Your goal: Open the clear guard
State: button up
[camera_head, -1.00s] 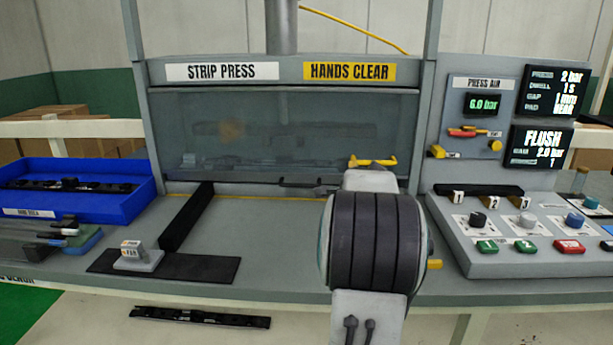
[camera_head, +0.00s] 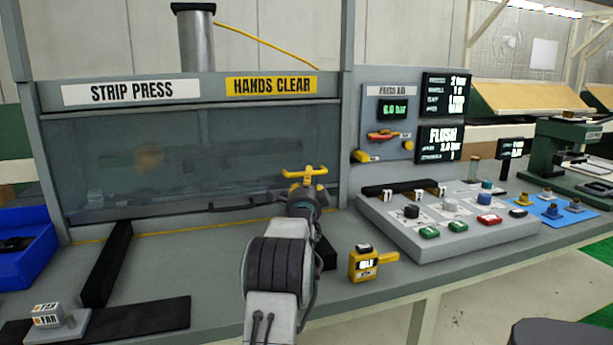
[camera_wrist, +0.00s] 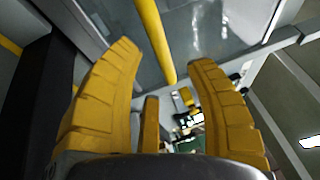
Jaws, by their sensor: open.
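The clear guard (camera_head: 130,165) is a see-through panel across the front of the strip press, and it is down. Its dark handle bar (camera_head: 245,205) runs along the lower edge. My gripper (camera_head: 303,173), with yellow fingers, is just right of the handle's right end, in front of the guard's lower right corner. In the wrist view my gripper (camera_wrist: 163,56) has its two fingers wide apart. A yellow bar (camera_wrist: 153,40) shows between the fingertips; I cannot tell what it belongs to. I see nothing held.
The press's right post (camera_head: 345,130) stands close to my gripper. A button console (camera_head: 450,235) and a yellow labelled block (camera_head: 368,265) are to the right. A blue bin (camera_head: 22,268) and a FAR-marked block (camera_head: 48,320) are at left. Dark rails lie on the bench.

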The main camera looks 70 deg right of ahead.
jog(key=shift+p+x, duration=0.5)
jog(key=shift+x, duration=1.65)
jog(key=shift+o, duration=0.2)
jog(key=shift+w, duration=0.1)
grip_shut()
